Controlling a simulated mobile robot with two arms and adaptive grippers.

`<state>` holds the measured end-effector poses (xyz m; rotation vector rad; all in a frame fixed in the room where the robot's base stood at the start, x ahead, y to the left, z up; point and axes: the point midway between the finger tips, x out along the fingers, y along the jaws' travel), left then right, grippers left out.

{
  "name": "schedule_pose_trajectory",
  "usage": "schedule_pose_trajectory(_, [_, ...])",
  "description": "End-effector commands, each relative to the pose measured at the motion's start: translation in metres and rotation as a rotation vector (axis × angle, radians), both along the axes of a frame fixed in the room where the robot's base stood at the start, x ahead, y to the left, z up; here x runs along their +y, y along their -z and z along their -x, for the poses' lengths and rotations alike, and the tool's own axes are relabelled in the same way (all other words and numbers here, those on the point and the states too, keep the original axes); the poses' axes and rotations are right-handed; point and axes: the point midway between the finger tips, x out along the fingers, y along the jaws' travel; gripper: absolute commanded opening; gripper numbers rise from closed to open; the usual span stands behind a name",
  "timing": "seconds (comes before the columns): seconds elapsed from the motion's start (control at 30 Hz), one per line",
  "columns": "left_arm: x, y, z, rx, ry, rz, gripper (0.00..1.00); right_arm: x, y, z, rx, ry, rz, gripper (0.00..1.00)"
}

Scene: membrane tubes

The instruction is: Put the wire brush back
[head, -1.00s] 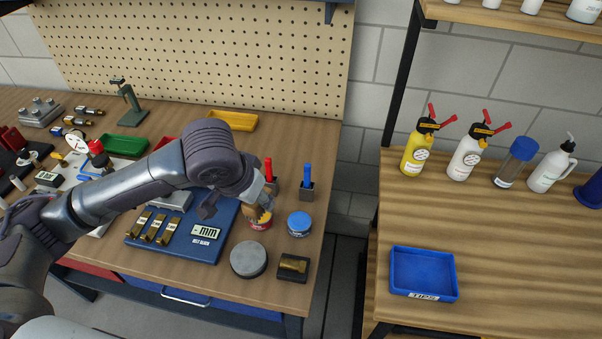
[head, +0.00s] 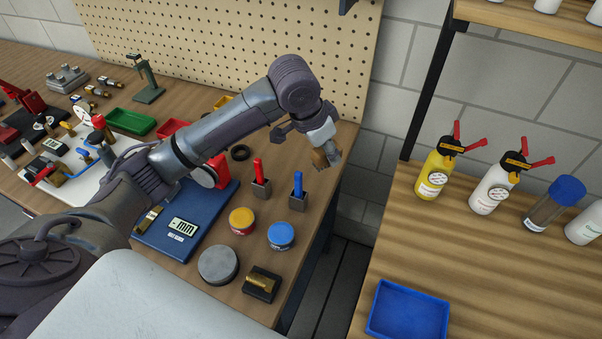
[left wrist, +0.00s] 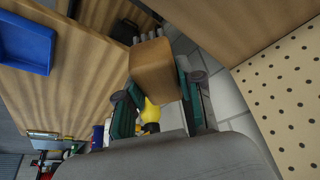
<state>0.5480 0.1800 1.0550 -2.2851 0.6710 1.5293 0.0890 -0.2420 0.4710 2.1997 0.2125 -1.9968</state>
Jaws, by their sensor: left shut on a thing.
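My left gripper (head: 319,143) is shut on a brown wooden block with grey tufts at its end, which looks like the wire brush (head: 326,158). My right gripper is not in view.
A red-handled tool (head: 259,176) and a blue-handled tool (head: 298,189) stand in dark holders on the workbench. Near them are a yellow-lidded tin (head: 242,220), a blue-lidded tin (head: 281,235) and a grey disc (head: 218,264). A gap separates the side table with its blue tray (head: 408,312).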

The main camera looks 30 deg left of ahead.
Motion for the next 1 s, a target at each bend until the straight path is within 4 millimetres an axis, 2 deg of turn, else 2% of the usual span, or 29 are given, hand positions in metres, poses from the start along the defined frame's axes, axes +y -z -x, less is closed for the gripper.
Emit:
schedule_pose_trajectory(0.03, [-0.001, 0.015, -0.005, 0.002, 0.034, 0.004, 0.04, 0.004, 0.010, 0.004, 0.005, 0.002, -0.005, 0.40])
schedule_pose_trajectory(0.1, [-0.001, 0.026, -0.012, 0.002, 0.078, 0.003, 0.04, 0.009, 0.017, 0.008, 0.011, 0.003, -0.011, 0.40])
schedule_pose_trajectory(0.37, [0.006, 0.048, -0.023, 0.000, 0.156, -0.001, 0.04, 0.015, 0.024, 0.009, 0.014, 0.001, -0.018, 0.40])
schedule_pose_trajectory(0.8, [0.093, 0.101, -0.049, 0.002, 0.155, -0.001, 0.04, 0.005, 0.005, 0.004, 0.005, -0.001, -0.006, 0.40])
schedule_pose_trajectory(1.0, [0.110, 0.113, -0.056, -0.001, 0.158, -0.001, 0.04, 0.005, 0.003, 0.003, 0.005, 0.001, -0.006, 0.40])
